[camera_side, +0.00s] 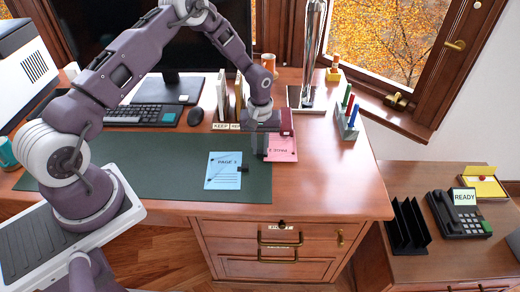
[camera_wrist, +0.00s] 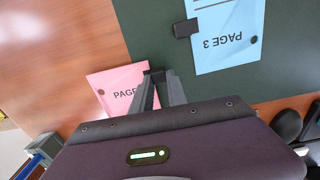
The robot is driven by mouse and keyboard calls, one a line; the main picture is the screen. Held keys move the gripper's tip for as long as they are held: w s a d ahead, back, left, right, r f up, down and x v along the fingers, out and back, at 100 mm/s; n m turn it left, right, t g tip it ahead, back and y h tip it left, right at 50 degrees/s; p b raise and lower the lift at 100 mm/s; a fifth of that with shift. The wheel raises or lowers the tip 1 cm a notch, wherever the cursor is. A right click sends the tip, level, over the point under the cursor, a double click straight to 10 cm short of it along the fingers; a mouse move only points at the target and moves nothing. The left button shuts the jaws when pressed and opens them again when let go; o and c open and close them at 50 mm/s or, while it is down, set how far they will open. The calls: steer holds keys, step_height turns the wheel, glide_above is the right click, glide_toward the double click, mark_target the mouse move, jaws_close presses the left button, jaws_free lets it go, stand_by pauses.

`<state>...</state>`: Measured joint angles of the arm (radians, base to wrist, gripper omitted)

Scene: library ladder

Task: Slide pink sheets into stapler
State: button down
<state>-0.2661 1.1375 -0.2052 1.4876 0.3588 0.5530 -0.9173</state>
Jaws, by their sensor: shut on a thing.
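The pink sheets (camera_side: 283,149) lie at the right edge of the green desk mat, partly over bare wood. They also show in the wrist view (camera_wrist: 112,80), where their page number is partly hidden by my gripper. My gripper (camera_side: 260,152) is low over their left edge. In the wrist view its fingers (camera_wrist: 157,80) are shut on a small black tab (camera_wrist: 154,73) at the edge of the pink sheets. A dark red block (camera_side: 287,122) stands just behind the sheets, partly hidden by my gripper; I cannot tell whether it is the stapler.
A blue PAGE 3 sheet (camera_side: 224,171) with a black tab lies on the green mat (camera_side: 130,178) to the left. Upright books (camera_side: 222,95), a keyboard (camera_side: 140,115) and a pen holder (camera_side: 346,125) stand around. The desk's front right is clear.

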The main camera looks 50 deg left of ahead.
steer(key=c, duration=1.2)
jaws_free()
steer(key=shift+c, duration=0.2)
steer(key=shift+r, duration=3.55)
steer(key=s+d+r+m+t, duration=0.1)
steer(key=s+r, duration=0.3)
steer(key=r, duration=0.4)
steer(key=s+d+r+m+t+y, duration=0.1)
steer(key=s+r+m, duration=0.15)
steer(key=r, duration=0.45)
steer(key=s+d+r+m+t, duration=0.1)
steer(key=s+r, duration=0.3)
steer(key=r, duration=0.4)
steer(key=s+d+r+m+t, duration=0.1)
steer(key=s+d+r+m, duration=0.1)
steer(key=s, duration=0.8)
steer(key=s+d+r+m+t+h, duration=0.1)
steer(key=s+d+r+m, duration=0.1)
steer(key=s, duration=0.8)
steer(key=shift+r+t, duration=0.3)
steer(key=shift+r, duration=0.25)
